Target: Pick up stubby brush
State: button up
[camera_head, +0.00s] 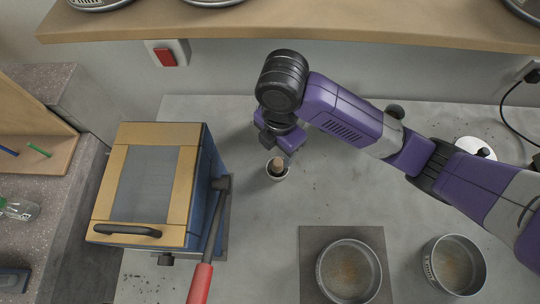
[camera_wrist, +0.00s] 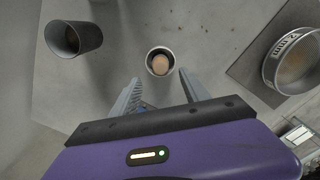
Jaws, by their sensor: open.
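A small pale cup (camera_head: 269,174) stands on the bench and also shows in the wrist view (camera_wrist: 149,70). A tan rounded end, which looks like the stubby brush (camera_head: 278,162), stands up in it. In the wrist view the brush (camera_wrist: 160,65) shows only as a round tan top inside the cup's rim; its lower part is hidden. My gripper (camera_head: 284,146) is just above and behind the cup. In the wrist view my gripper (camera_wrist: 158,77) is open and empty, with the cup just past and between its fingertips.
A blue box oven with a tan-framed door (camera_head: 146,185) and a red-handled lever (camera_head: 201,281) stand left of the cup. Round sieves (camera_head: 349,271) (camera_head: 454,265) are at front right, one on a dark mat (camera_head: 315,240). A dark-mouthed cup (camera_wrist: 76,38) shows in the wrist view. A wooden shelf (camera_head: 330,17) is at the back.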

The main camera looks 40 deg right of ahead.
aim_at(278, 162)
jog(key=shift+f+b, duration=0.55)
jog(key=shift+f, duration=3)
grip_shut()
